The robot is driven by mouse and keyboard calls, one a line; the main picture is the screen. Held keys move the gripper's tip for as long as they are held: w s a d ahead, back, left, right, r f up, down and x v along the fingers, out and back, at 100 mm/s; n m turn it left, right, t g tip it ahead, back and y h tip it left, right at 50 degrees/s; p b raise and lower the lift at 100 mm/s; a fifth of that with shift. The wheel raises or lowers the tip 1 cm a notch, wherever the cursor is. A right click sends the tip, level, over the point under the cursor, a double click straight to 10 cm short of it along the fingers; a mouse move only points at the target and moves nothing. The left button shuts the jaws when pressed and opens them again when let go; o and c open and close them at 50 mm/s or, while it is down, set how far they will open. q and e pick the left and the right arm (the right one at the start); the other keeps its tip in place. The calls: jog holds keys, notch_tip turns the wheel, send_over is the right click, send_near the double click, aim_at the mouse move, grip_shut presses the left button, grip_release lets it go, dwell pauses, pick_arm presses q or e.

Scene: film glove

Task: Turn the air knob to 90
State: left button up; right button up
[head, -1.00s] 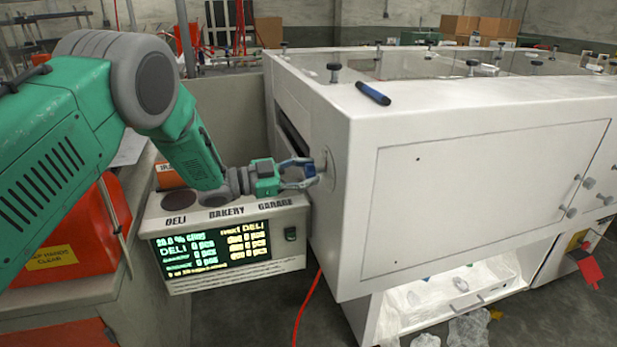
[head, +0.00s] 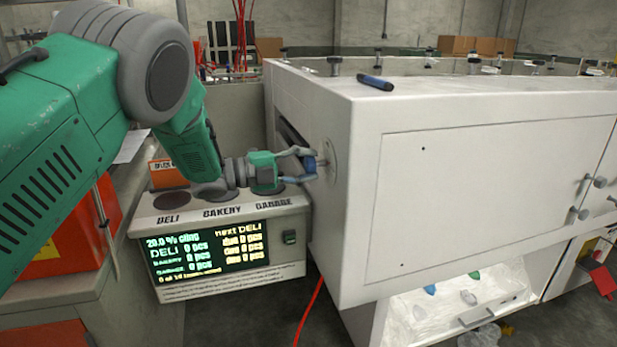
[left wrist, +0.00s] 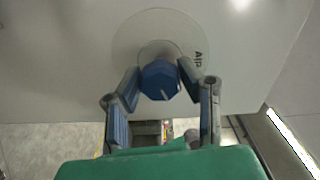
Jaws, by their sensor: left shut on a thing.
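The air knob (left wrist: 161,82) is a blue, faceted knob with a pale pointer line, on a round dial plate (left wrist: 128,40) marked "AIR" on the white cabinet's side. In the left wrist view the pointer slants toward the lower right. My left gripper (left wrist: 158,88) is shut on the knob, one finger on each side. In the head view my left gripper (head: 312,165) reaches from the left to the dial plate (head: 329,160) on the cabinet (head: 345,210). The dial's scale is too small to read. My right gripper is not in view.
A display box (head: 225,240) labelled DELI, BAKERY and GARBAGE stands below my left forearm and reads "20.0 %". A blue marker (head: 375,82) lies on the cabinet top. A red cable (head: 310,312) hangs beside the cabinet. A lower tray (head: 450,305) holds several small coloured pieces.

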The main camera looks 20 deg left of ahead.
pick_arm(q)
jog(key=shift+s+f+m+b, duration=0.1)
jog(key=shift+f+m+b, duration=0.1)
jog(key=shift+m+b, duration=0.8)
jog(key=shift+f+m+b, duration=0.15)
jog(key=shift+m+b, duration=0.75)
jog(key=shift+m, duration=0.2)
jog(key=shift+d, duration=0.1)
jog(key=o, duration=1.2)
jog(key=shift+c, duration=0.2)
jog(key=shift+r, duration=0.1)
jog(key=shift+r, duration=0.1)
jog(key=shift+s+a, duration=0.15)
jog(key=shift+a, duration=0.3)
jog(key=v, duration=1.1)
